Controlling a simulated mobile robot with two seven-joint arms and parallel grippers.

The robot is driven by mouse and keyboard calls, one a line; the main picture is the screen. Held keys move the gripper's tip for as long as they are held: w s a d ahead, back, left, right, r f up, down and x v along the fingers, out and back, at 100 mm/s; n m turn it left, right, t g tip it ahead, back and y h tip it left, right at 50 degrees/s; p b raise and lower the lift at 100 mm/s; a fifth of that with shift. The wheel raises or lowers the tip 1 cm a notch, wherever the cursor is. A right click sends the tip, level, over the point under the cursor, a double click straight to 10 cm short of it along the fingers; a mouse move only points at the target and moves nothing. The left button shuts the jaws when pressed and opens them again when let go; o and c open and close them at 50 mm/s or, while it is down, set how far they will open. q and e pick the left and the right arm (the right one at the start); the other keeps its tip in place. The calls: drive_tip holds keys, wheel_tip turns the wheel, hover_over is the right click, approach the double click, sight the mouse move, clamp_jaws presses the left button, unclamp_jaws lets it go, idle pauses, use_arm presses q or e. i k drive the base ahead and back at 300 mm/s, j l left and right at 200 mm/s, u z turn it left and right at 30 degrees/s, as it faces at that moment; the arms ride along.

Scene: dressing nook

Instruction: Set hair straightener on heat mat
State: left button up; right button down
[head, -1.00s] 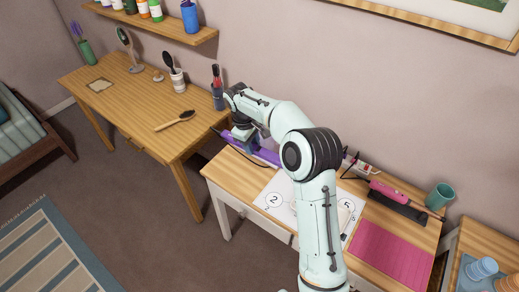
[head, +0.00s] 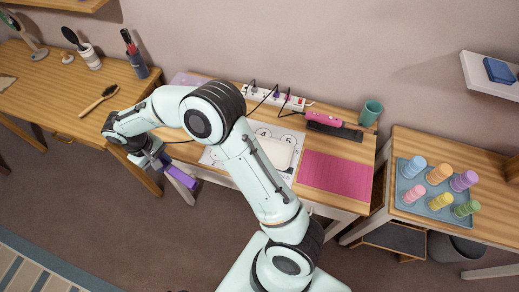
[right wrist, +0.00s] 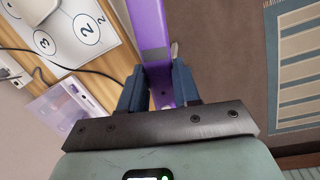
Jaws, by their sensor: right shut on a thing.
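My right gripper (head: 165,166) is shut on the purple hair straightener (head: 182,189), in front of the white-legged table's left end, out over the floor. In the right wrist view, the long purple straightener (right wrist: 149,30) passes between the two dark fingers of the gripper (right wrist: 160,88). Its far end runs out of that view. The magenta mat (head: 337,176), which looks like the heat mat, lies flat and bare at the table's front right, apart from the gripper. My left gripper is not in view.
A white sheet with numbered circles (head: 214,156) and a pale pad (head: 276,152) lie left of the mat. Behind are a power strip (head: 273,97) with cables, a pink tool (head: 324,118), a black strip (head: 345,132) and a green cup (head: 370,112). A cable runs near my gripper.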

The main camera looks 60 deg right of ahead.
sight(336, 174)
drive_tip(key=k+l+z, duration=0.2)
drive_tip(key=k+l, duration=0.25)
drive_tip(key=l, duration=0.15)
drive_tip(key=z, duration=1.2)
